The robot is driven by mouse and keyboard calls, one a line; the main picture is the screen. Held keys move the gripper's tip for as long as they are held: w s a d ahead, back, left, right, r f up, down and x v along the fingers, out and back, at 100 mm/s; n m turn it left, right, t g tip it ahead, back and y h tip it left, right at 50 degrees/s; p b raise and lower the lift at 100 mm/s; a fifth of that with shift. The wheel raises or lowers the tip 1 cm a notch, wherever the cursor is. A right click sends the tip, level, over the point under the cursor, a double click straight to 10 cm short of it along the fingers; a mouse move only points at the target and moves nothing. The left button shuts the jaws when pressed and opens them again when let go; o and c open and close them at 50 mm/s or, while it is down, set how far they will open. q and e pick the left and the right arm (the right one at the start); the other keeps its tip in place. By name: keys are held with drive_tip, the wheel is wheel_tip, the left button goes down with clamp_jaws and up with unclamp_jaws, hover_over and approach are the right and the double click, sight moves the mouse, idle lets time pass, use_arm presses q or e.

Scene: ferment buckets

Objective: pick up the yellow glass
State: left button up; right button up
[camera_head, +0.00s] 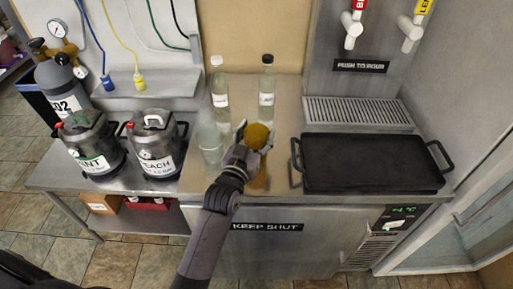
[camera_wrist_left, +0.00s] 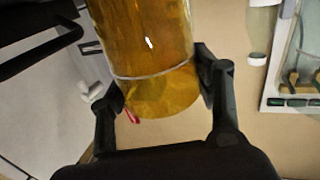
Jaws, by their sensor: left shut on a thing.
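The yellow glass (camera_head: 257,135) is at the middle of the steel counter in the head view, amber and see-through. My left gripper (camera_head: 252,147) is shut on it. The left wrist view shows the yellow glass (camera_wrist_left: 150,60) between the two dark fingers of my left gripper (camera_wrist_left: 163,95), one on each side, with a pale ring around the glass. The arm and hand hide part of the glass in the head view, so I cannot tell how far its base is from the counter. My right gripper is not in view.
A clear glass (camera_head: 210,143) stands left of the gripper. Two capped bottles (camera_head: 219,88) (camera_head: 266,85) stand behind. A black tray (camera_head: 370,163) lies to the right, and two steel kegs (camera_head: 157,148) (camera_head: 92,147) stand at the left. Taps (camera_head: 352,30) hang at upper right.

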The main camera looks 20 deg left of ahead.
use_arm(q)
drive_tip(key=c, duration=0.3)
drive_tip(key=shift+r, duration=0.2)
